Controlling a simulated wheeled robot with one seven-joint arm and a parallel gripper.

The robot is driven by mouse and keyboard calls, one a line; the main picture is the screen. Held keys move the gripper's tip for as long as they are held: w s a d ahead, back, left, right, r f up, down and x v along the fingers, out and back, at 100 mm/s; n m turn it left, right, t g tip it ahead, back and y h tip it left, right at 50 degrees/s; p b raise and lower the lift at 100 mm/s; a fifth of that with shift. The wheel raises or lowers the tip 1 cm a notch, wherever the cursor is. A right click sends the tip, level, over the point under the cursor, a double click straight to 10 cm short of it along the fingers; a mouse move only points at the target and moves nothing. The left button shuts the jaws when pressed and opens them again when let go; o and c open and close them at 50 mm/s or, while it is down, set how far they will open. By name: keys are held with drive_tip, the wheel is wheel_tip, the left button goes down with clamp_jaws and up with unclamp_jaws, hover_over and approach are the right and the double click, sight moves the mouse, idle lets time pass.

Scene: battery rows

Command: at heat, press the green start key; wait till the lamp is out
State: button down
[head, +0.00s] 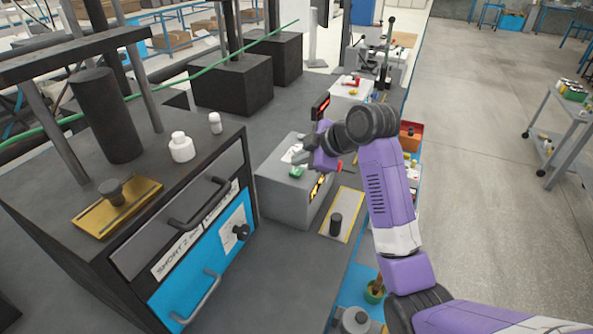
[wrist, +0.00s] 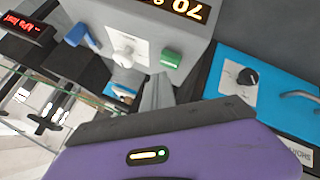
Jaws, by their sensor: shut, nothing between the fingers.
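The green start key (head: 297,172) sits on the sloped top of a grey control box (head: 285,195). It also shows in the wrist view (wrist: 172,53), on the box's face under an orange digit display (wrist: 180,6). My gripper (head: 303,158) is shut and empty, just above the box and close to the key. In the wrist view its grey fingertips (wrist: 158,78) are just below the key in the picture; I cannot tell whether they touch it. I cannot pick out a lit lamp beside the key.
A blue-fronted drawer cabinet (head: 215,262) stands to the left. A yellow-edged plate with a black knob (head: 336,224) lies right of the box. Floor at right is open, with a trolley (head: 566,135).

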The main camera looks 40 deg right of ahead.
sight(300, 172)
drive_tip(key=shift+f, duration=0.15)
drive_tip(key=shift+f, duration=0.3)
drive_tip(key=shift+f+b, duration=0.35)
drive_tip(key=shift+f, duration=0.05)
idle(0.7)
drive_tip(key=shift+r, duration=0.1)
drive_tip(key=shift+r+p, duration=0.75)
drive_tip(key=shift+p, duration=0.05)
drive_tip(key=shift+r+p, duration=2.15)
drive_tip(key=shift+r, duration=0.4)
